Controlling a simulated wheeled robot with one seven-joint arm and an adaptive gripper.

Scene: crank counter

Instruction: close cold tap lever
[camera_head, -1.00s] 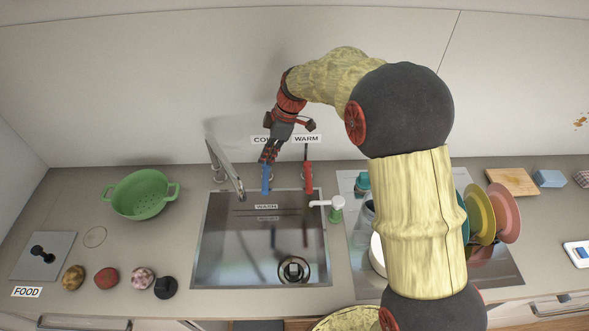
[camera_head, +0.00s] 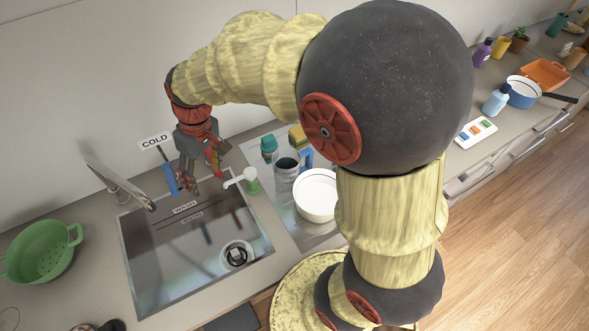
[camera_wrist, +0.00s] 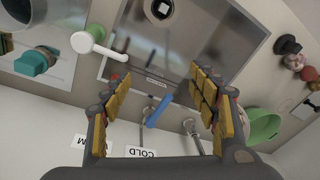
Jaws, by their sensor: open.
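The blue cold tap lever (camera_head: 171,179) hangs behind the sink, below the COLD sign (camera_head: 156,141). In the wrist view the blue lever (camera_wrist: 158,112) lies tilted between my two fingers, with clear gaps on both sides. My gripper (camera_head: 188,181) is open and points down just right of the lever in the head view. Its yellow-padded fingers also show in the wrist view (camera_wrist: 162,88). Nothing is held. The red warm lever is mostly hidden behind my gripper in the head view; a small red part shows by the left finger in the wrist view.
The metal faucet (camera_head: 124,188) stands left of the lever. A white spout on a green bottle (camera_head: 248,181) stands to the right. The sink (camera_head: 165,265) is below. A green colander (camera_head: 40,252) stands left; a white bowl (camera_head: 316,190) and cups stand right.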

